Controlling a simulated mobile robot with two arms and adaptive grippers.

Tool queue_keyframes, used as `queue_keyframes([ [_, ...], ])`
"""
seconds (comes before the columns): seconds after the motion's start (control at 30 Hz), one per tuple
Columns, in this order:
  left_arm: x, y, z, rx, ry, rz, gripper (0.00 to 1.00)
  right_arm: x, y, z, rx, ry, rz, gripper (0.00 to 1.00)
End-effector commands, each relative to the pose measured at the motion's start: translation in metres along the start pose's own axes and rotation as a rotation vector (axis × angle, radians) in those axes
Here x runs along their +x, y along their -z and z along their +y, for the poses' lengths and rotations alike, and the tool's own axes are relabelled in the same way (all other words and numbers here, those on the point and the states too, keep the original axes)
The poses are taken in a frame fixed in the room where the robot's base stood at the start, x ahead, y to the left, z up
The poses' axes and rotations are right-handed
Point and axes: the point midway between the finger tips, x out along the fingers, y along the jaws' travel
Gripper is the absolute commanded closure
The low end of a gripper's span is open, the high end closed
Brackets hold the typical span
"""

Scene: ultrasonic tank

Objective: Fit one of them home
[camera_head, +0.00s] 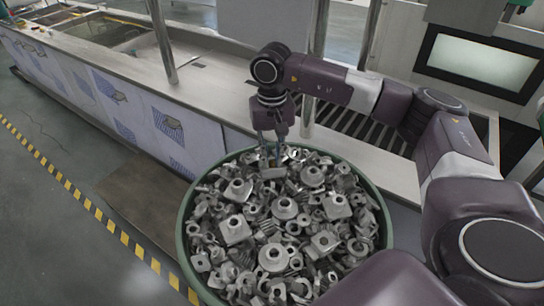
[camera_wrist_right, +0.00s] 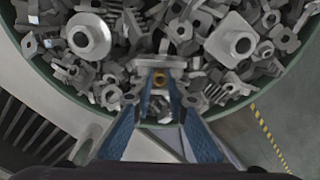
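Many grey metal parts (camera_head: 283,208) fill a large round green bin (camera_head: 384,213). Several are flanged, with a raised round hub and a centre hole. My right gripper (camera_head: 274,163) points down over the back of the heap. In the right wrist view its two blue fingers (camera_wrist_right: 160,88) narrow onto a grey flanged part (camera_wrist_right: 160,62), with a small brass-coloured ring between the fingertips. The gripper looks shut on this part, just above or touching the heap; the exact contact is hard to see. My left gripper is out of view.
A long bench with sunken tanks (camera_head: 106,31) runs behind the bin, with upright metal posts (camera_head: 161,42). A slatted roller section (camera_head: 350,126) lies right of the posts. A machine with a window (camera_head: 480,61) stands at back right. Yellow-black tape (camera_head: 97,213) marks the open floor at left.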

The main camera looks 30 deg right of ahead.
Motion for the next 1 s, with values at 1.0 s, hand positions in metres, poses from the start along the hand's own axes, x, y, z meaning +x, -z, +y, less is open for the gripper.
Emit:
queue_keyframes([
  [1.0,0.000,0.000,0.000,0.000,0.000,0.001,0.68,-0.100,0.001,-0.001,0.001,0.002,0.003,0.67],
])
